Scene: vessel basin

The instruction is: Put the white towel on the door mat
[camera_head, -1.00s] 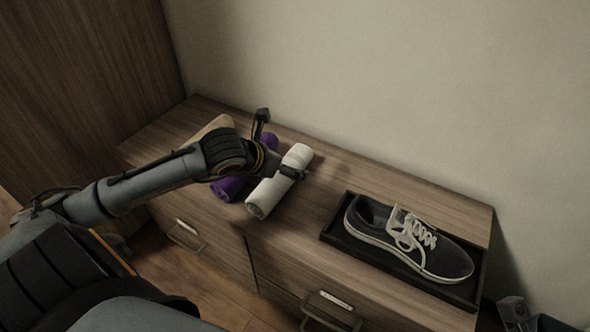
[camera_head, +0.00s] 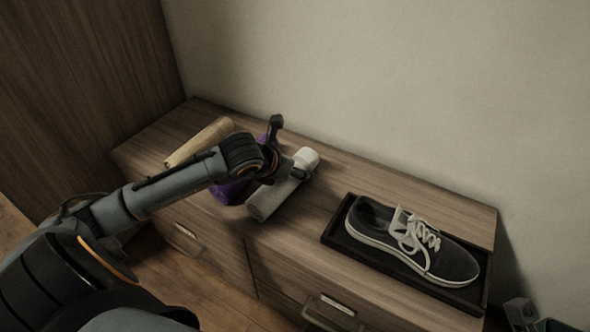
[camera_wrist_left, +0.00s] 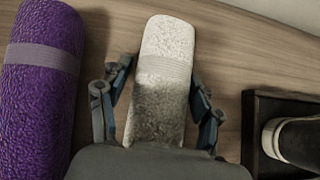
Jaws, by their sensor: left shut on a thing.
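The white towel (camera_head: 265,202) is rolled up and lies on the wooden cabinet top, with a band around its middle. It also shows in the left wrist view (camera_wrist_left: 165,45). My left gripper (camera_head: 292,173) is over the towel and shut on it, one finger along each side in the left wrist view (camera_wrist_left: 160,75). The arm hides part of the towel in the head view. I see no door mat in these frames. A grey and black part at the bottom right corner of the head view may be my right gripper; its jaws cannot be made out.
A rolled purple towel (camera_head: 232,193) lies close to the left of the white one, and a beige roll (camera_head: 200,142) lies beyond it. To the right, a dark tray (camera_head: 332,232) holds a black shoe (camera_head: 372,218). The wall (camera_head: 400,80) rises behind the cabinet (camera_head: 345,178).

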